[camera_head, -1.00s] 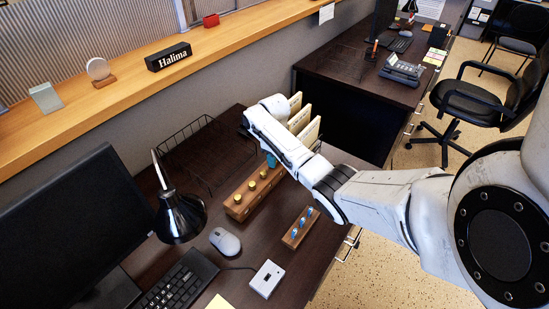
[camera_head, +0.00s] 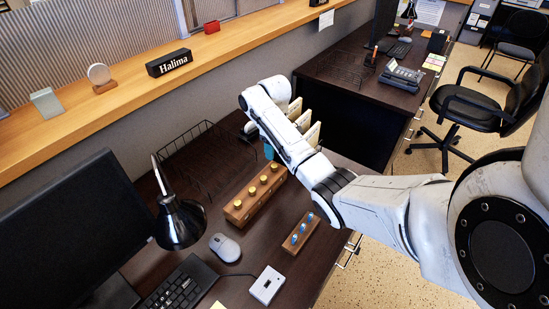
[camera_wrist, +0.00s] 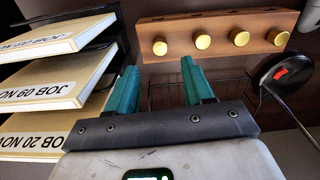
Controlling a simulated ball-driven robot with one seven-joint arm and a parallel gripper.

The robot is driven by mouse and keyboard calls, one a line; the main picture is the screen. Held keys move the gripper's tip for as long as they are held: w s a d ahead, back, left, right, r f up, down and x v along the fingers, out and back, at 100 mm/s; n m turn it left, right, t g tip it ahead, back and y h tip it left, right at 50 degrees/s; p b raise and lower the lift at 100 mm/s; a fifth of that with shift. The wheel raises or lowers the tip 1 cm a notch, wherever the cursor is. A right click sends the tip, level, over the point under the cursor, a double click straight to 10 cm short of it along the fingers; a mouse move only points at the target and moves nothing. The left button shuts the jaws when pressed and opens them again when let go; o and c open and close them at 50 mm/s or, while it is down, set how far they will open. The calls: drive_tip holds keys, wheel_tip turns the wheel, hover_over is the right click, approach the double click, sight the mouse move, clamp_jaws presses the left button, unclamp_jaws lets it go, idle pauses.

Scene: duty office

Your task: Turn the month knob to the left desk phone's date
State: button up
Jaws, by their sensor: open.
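A wooden block with a row of round brass knobs (camera_head: 256,199) lies on the near desk. In the wrist view the brass-knob block (camera_wrist: 215,36) spans the top, its knobs facing me. Which knob is the month knob cannot be read. My gripper (camera_wrist: 160,88) is open and empty, its teal fingers pointing toward the block but apart from it. In the head view only a bit of teal finger (camera_head: 268,151) shows below my wrist, past the block's far end. A desk phone (camera_head: 401,75) stands on the far desk; its display is too small to read.
A smaller block with blue knobs (camera_head: 301,233) lies nearer the desk edge. A wire tray (camera_head: 203,160), desk lamp (camera_head: 180,222), mouse (camera_head: 225,247) and white box (camera_head: 267,285) surround the knobs.

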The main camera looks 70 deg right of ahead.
drive_tip(key=shift+r, duration=1.5)
